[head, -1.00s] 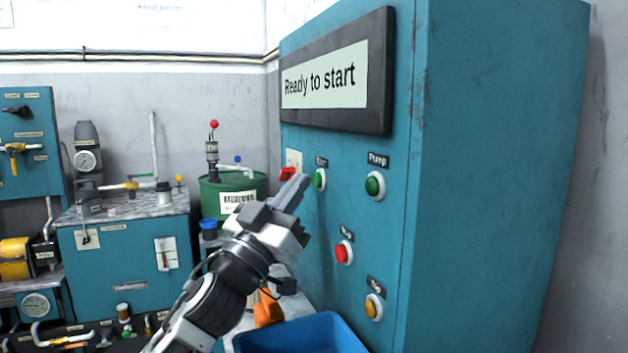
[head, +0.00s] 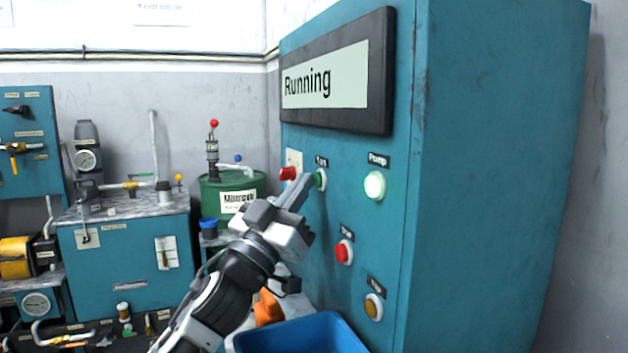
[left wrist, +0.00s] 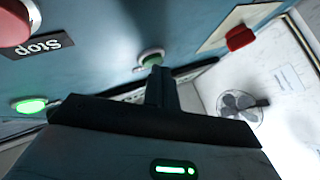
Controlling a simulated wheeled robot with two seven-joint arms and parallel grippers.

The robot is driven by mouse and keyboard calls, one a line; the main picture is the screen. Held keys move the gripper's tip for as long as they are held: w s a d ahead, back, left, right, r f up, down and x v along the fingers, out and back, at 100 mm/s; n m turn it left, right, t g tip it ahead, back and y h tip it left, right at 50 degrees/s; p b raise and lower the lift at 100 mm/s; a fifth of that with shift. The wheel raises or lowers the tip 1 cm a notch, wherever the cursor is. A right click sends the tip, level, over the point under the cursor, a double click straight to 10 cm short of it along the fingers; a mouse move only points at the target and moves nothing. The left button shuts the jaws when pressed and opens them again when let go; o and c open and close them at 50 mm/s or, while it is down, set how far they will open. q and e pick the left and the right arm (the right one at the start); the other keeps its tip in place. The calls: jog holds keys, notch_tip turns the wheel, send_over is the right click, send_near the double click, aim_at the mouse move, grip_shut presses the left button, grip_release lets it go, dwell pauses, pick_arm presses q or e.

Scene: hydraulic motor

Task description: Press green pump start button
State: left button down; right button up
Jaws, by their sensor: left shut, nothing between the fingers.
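The green start button (head: 320,179) is on the front of the teal cabinet (head: 490,180). My left gripper (head: 305,183) is shut and empty, with its fingertips at this button, apparently touching it. In the left wrist view the fingers (left wrist: 160,84) point at the green button (left wrist: 151,57), which sits just beyond the tips. The pump lamp (head: 375,185), labelled "Pump", glows bright green; a green glow also shows in the left wrist view (left wrist: 29,105). The display (head: 325,80) reads "Running". My right gripper is not in view.
A red stop button (head: 344,252) and an amber button (head: 373,306) sit lower on the panel. A red switch (head: 288,173) is left of the start button. A blue bin (head: 300,336) stands below my arm. A green drum (head: 232,190) stands behind.

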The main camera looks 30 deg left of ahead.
pick_arm(q)
jog(key=shift+s+a, duration=0.5)
jog(key=shift+s, duration=0.05)
jog(key=shift+s+a, duration=0.8)
jog(key=shift+s, duration=0.2)
jog(key=shift+s+a, duration=0.8)
jog(key=shift+s, duration=0.15)
